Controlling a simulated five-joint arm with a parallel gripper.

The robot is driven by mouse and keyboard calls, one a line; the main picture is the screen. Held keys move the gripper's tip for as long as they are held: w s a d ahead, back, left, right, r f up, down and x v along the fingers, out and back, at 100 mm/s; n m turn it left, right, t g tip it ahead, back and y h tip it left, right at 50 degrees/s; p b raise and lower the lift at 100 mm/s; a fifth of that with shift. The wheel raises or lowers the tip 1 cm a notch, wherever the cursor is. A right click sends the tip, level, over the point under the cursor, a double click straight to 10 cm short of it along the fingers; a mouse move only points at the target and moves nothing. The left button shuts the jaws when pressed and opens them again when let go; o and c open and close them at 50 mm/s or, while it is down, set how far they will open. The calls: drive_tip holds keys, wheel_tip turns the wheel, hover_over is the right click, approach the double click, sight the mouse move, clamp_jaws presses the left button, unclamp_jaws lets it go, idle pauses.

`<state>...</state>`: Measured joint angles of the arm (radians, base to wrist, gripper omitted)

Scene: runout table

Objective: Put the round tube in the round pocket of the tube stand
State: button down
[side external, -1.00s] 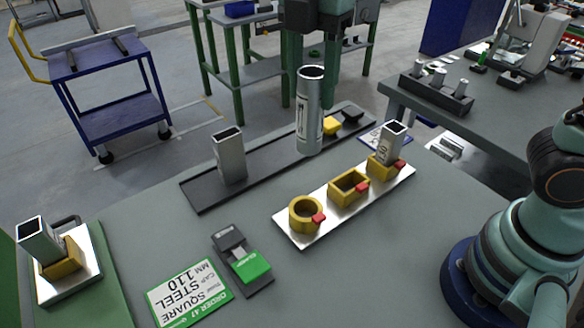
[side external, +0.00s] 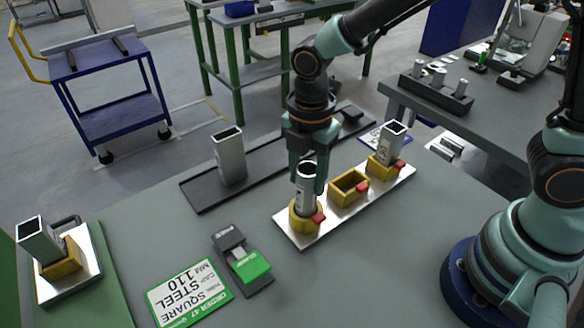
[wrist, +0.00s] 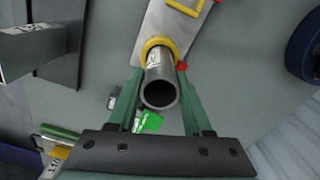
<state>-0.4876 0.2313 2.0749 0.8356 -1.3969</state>
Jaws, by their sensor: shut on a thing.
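The round tube (side external: 306,186) is a grey metal cylinder with a white label. It stands about upright, its lower end within the round yellow pocket (side external: 297,221) of the tube stand (side external: 306,238). Whether it rests on the pocket's bottom is hidden. My gripper (side external: 308,178) is shut on the tube's upper part. In the wrist view the tube's open end (wrist: 160,93) faces the camera between the two green fingers, with the yellow ring of the pocket around its far end. The stand also has an empty rectangular pocket (side external: 348,188) and a pocket holding a square tube (side external: 391,143).
A square tube (side external: 229,155) stands on the dark rail at the back left. A green and black device (side external: 243,263) and an order card (side external: 190,292) lie in front. A small stand with a tilted square tube (side external: 40,240) is at far left.

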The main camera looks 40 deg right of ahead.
drive_tip(key=shift+f, duration=0.7)
drive_tip(key=shift+f, duration=0.1)
drive_tip(key=shift+c, duration=1.6)
unclamp_jaws()
wheel_tip(320, 180, up, 11)
drive_tip(key=s+d+r+m+t, duration=0.1)
drive_tip(key=d+r+m+t, duration=0.1)
drive_tip(key=d+m, duration=0.6)
drive_tip(key=s+d+r+m+t, duration=0.2)
drive_tip(key=d+m+t, duration=0.1)
drive_tip(key=d+m, duration=0.6)
drive_tip(key=shift+s+r+m+t, duration=0.25)
drive_tip(key=shift+m+t, duration=0.05)
drive_tip(key=shift+m, duration=2)
